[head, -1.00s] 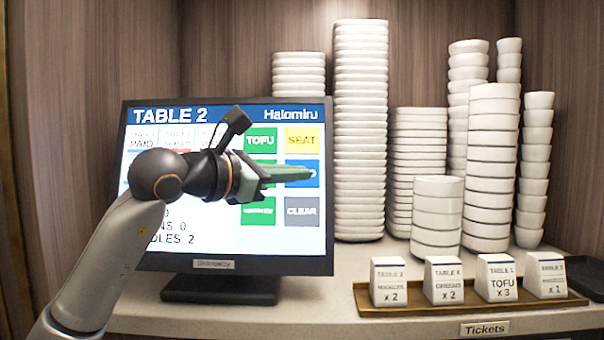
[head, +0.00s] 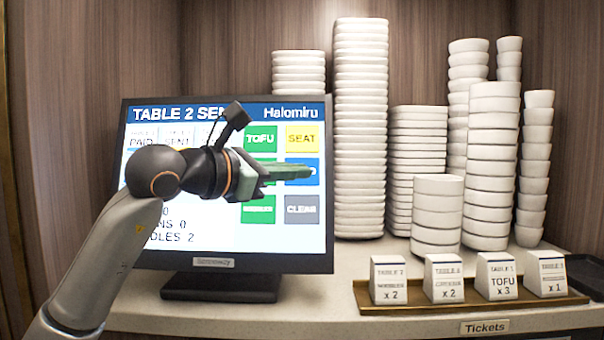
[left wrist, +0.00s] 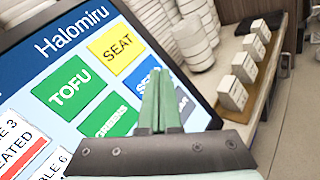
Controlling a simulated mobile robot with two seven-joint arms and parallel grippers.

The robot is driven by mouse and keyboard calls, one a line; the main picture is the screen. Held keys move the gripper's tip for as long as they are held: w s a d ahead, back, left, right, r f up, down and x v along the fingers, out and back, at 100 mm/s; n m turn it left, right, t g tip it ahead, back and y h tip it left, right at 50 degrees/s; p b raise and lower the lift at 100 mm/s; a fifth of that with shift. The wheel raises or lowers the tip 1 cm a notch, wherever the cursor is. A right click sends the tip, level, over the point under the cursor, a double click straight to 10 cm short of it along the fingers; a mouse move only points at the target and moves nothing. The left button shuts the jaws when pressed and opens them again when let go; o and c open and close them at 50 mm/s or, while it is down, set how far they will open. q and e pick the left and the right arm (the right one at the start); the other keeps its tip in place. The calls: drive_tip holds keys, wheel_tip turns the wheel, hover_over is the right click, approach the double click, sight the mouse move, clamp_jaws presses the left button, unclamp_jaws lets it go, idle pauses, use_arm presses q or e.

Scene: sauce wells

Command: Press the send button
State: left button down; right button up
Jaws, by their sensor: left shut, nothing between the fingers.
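The touch screen (head: 230,237) stands on the counter and its header reads "TABLE 2 SEN…", the rest hidden by my gripper's camera part. The blue send button (head: 315,172) is at the right of the screen, mostly covered by my left fingers; its blue edge also shows in the left wrist view (left wrist: 148,80). My left gripper (head: 308,172) is shut and empty, its green fingertips in front of the blue button. In the left wrist view the fingers (left wrist: 158,95) are together over the button's right part. I cannot tell whether they touch the glass. My right gripper is out of view.
Around it are the green TOFU (head: 260,140), yellow SEAT (head: 302,139) and grey CLEAR (head: 301,209) buttons. Tall stacks of white bowls (head: 360,130) stand to the right. A brass tray (head: 450,306) with ticket blocks lies at the counter's front.

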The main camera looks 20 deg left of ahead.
use_arm(q)
drive_tip(key=shift+s+r, duration=0.15)
drive_tip(key=shift+s, duration=0.1)
drive_tip(key=shift+d, duration=0.1)
drive_tip(key=s, duration=0.1)
drive_tip(key=s+r, duration=0.1)
drive_tip(key=s, duration=0.1)
drive_tip(key=s+d, duration=0.1)
drive_tip(key=shift+s+d+r+b, duration=0.1)
drive_tip(key=shift+s+r+b, duration=0.1)
drive_tip(key=shift+s+b, duration=0.15)
idle(0.6)
